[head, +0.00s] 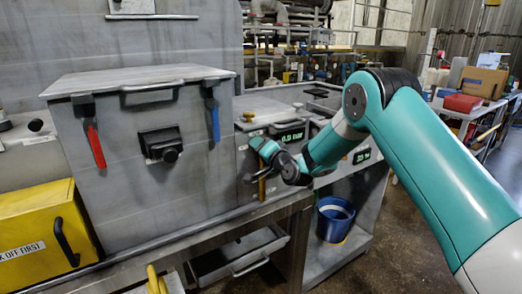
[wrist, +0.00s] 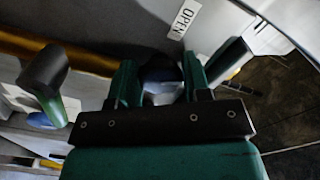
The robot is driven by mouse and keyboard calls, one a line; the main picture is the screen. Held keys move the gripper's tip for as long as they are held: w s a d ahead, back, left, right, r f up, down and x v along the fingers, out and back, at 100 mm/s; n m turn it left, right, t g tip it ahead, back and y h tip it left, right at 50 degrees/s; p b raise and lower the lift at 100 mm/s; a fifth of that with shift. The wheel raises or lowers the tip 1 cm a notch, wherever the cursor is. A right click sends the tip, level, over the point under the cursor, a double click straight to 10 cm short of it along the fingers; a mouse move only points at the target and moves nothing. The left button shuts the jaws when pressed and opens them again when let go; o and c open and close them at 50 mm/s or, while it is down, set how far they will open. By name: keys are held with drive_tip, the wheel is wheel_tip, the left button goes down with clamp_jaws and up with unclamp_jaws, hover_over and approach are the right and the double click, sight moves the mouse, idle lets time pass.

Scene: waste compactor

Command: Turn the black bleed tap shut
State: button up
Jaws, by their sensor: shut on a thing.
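My gripper (head: 256,143) is at the front of the grey panel, right of the large grey box, in the head view. In the wrist view my gripper (wrist: 160,78) has its two green fingers closed on a dark, rounded piece, which appears to be the black bleed tap (wrist: 160,69). Only its top shows between the fingers; the rest is hidden by them and by shadow. The tap cannot be made out in the head view. A white label reading OPEN (wrist: 185,19) is just beyond the fingers.
A brass pipe (head: 262,188) hangs below my gripper. The grey box (head: 130,175) has red (head: 95,146) and blue (head: 214,119) levers. A blue bucket (head: 335,220) stands lower right.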

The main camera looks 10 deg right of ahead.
drive_tip(key=m, duration=0.5)
drive_tip(key=shift+d+m+p, duration=0.1)
drive_tip(key=shift+m+p, duration=0.2)
drive_tip(key=shift+p, duration=0.05)
idle(0.4)
drive_tip(key=o, duration=0.9)
drive_tip(key=shift+b+v, duration=4.6)
drive_tip(key=shift+v, duration=4.1)
